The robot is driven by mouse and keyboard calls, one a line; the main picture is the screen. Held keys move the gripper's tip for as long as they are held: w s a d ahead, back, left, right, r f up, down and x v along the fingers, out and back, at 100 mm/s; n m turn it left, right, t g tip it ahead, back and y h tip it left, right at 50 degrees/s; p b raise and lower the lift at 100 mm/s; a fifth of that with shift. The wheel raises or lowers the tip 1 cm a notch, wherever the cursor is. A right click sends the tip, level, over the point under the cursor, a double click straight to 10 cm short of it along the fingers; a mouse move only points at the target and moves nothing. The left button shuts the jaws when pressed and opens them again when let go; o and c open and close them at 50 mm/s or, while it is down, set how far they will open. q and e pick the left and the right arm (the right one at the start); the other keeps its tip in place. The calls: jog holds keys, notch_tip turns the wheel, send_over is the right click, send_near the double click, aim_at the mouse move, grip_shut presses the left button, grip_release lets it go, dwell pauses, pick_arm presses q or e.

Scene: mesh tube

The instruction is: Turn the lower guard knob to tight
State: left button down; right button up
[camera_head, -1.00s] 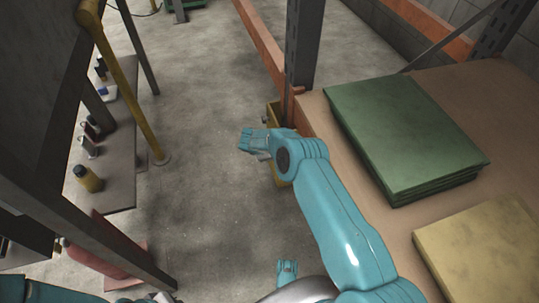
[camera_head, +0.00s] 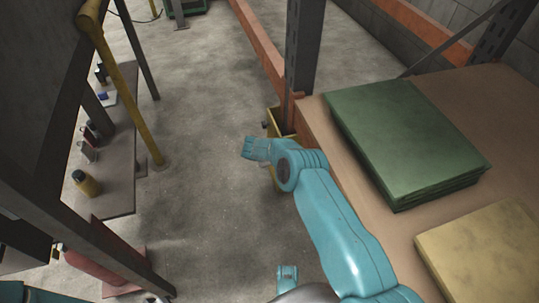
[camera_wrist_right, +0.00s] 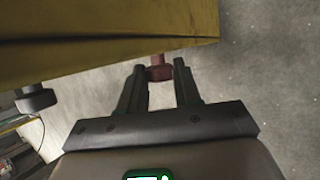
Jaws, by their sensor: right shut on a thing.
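The yellow guard (camera_head: 272,121) stands at the foot of the grey rack upright, partly hidden by my right arm. It fills the top left of the right wrist view (camera_wrist_right: 100,55). A dark red knob (camera_wrist_right: 160,69) sits under the guard's edge. My right gripper (camera_wrist_right: 159,80) is shut on this knob, one finger on each side. A second, black knob (camera_wrist_right: 36,98) sticks out at the left of that view, away from the fingers. In the head view my right gripper (camera_head: 251,148) is at the guard; the knob in it is hidden.
A table with green boards (camera_head: 400,135) and a tan board (camera_head: 485,255) lies to the right, close to my right arm. A yellow post (camera_head: 125,85) and a shelf with bottles (camera_head: 110,165) stand left. The concrete floor (camera_head: 215,200) between is clear.

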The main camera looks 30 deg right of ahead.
jog(key=t+p, duration=0.1)
jog(key=p, duration=0.2)
jog(key=shift+s+r, duration=0.15)
jog(key=shift+s, duration=0.05)
pick_arm(q)
jog(key=shift+g, duration=0.3)
jog(key=shift+s+d+r+p, duration=0.15)
jog(key=shift+s+r+p, duration=0.15)
jog(key=shift+r, duration=0.5)
jog(key=shift+s+d+r+p, duration=0.15)
jog(key=shift+s+r+p, duration=0.15)
jog(key=shift+r, duration=0.5)
jog(key=shift+s+d+r+p, duration=0.2)
jog(key=shift+s+r, duration=0.15)
jog(key=shift+r, duration=0.45)
pick_arm(e)
jog(key=shift+s+a+f+m+t+h, duration=0.1)
jog(key=shift+f+m+t+h, duration=0.2)
jog(key=shift+t, duration=0.45)
jog(key=shift+s+d+f+m+t+h, duration=0.15)
jog(key=shift+t+h, duration=0.2)
jog(key=shift+t, duration=0.45)
jog(key=shift+a+f+m+t+h, duration=0.15)
jog(key=shift+m+t+h, duration=0.15)
jog(key=shift+t, duration=0.45)
jog(key=o, duration=1.1)
jog(key=shift+c, duration=0.2)
jog(key=shift+r, duration=0.1)
